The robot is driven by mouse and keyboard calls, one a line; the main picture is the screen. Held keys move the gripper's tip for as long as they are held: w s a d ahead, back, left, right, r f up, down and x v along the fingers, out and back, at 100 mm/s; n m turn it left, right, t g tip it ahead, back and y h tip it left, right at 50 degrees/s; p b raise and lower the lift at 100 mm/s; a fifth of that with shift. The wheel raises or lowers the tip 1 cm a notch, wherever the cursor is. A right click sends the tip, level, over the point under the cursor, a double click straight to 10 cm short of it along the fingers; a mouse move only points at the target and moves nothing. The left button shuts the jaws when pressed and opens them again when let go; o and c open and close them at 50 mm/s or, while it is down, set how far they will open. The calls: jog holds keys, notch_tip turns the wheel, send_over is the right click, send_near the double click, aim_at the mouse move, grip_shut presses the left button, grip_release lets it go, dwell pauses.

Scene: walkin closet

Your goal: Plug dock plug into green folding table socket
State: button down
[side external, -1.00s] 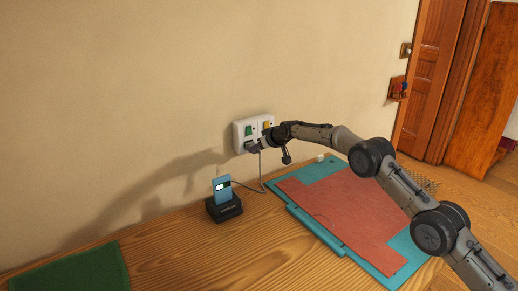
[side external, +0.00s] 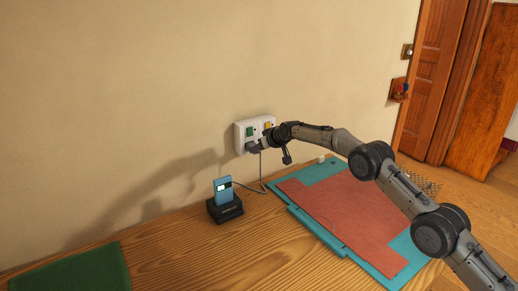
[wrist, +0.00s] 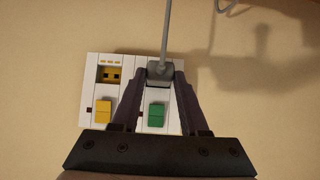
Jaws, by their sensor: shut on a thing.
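A white double wall outlet (side external: 240,138) has a green switch (side external: 250,131) and a yellow switch (side external: 268,126). My gripper (side external: 257,146) is in front of its green half, below the green switch. In the wrist view my gripper (wrist: 160,80) is shut on the grey dock plug (wrist: 160,72). The plug is at the socket place in line with the green switch (wrist: 156,115) and hides its opening. I cannot tell how deep it sits. The plug's grey cord (wrist: 167,25) runs to the black dock (side external: 226,209), which holds a blue device (side external: 222,190).
The yellow socket (wrist: 110,75) beside it is open and empty. A wooden table (side external: 190,255) carries a teal and red mat (side external: 345,205) under my arm and a dark green mat (side external: 75,275) at front left. The cord hangs between outlet and dock.

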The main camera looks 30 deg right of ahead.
jog(key=shift+w, duration=0.6)
dwell(0.5)
jog(key=shift+c, duration=1.7)
grip_release()
